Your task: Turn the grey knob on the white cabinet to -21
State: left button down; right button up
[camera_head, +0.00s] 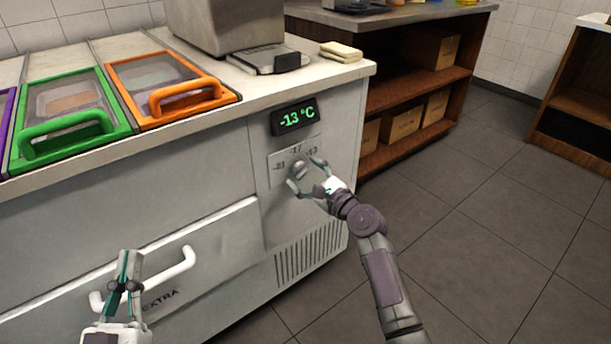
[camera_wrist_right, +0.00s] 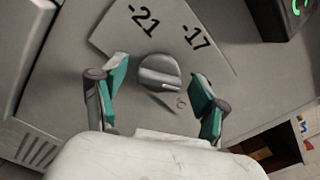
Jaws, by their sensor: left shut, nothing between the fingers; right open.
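The grey knob (camera_head: 299,168) is on the front of the white cabinet (camera_head: 225,165), on a light plate marked -21, -17 and -13. A display (camera_head: 295,117) above it reads -13 °C in green. In the right wrist view the knob (camera_wrist_right: 160,73) sits ahead of and between the fingers, with -21 and -17 printed beyond it. My right gripper (camera_head: 307,175) is open around the knob's front; I see gaps between fingers and knob in the right wrist view (camera_wrist_right: 155,98). My left gripper (camera_head: 126,254) is shut and empty in front of the lower drawer.
A drawer handle (camera_head: 172,268) marked EXTRA is near my left gripper. Green (camera_head: 70,128) and orange (camera_head: 186,97) lids lie on the cabinet top, beside a metal appliance (camera_head: 228,22). Wooden shelves with boxes (camera_head: 402,124) stand behind. The floor to the right is clear.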

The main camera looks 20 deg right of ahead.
jog(key=c, duration=1.2)
jog(key=shift+o, duration=0.2)
